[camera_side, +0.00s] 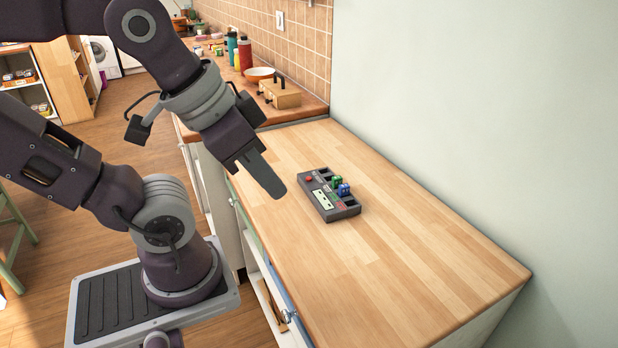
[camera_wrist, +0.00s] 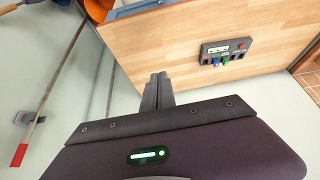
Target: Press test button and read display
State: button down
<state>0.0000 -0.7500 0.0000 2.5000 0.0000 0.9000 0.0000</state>
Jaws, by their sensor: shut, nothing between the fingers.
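A dark grey test device (camera_side: 328,194) lies flat on the light wooden counter (camera_side: 420,260). It has a red button (camera_side: 309,179) near its far left corner, a pale display panel (camera_side: 323,199) along its left side, and a green block (camera_side: 337,182) and a blue block (camera_side: 344,189) standing in its slots. My gripper (camera_side: 276,190) is shut and empty, pointing down to the left of the device and apart from it. In the wrist view the shut fingers (camera_wrist: 158,78) show at centre, with the device (camera_wrist: 226,51) to the upper right. The display's reading is too small to make out.
A pale wall (camera_side: 470,110) runs along the counter's right side. Behind, on another worktop, stand a wooden box (camera_side: 281,95), an orange bowl (camera_side: 260,74) and several bottles (camera_side: 245,54). The counter around the device is clear.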

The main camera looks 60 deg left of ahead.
jog(key=w+a+n+g+h, duration=0.1)
jog(key=w+n+g+h, duration=0.15)
jog(key=w+n, duration=0.45)
jog(key=n+t+h, duration=0.1)
jog(key=n+t, duration=0.4)
jog(key=n, duration=1)
send_over(309, 179)
jog(key=a, duration=0.1)
notch_tip(309, 179, down, 13)
jog(key=shift+s, duration=0.35)
jog(key=shift+f, duration=0.1)
jog(key=shift+f, duration=4.35)
jog(key=shift+f, duration=0.1)
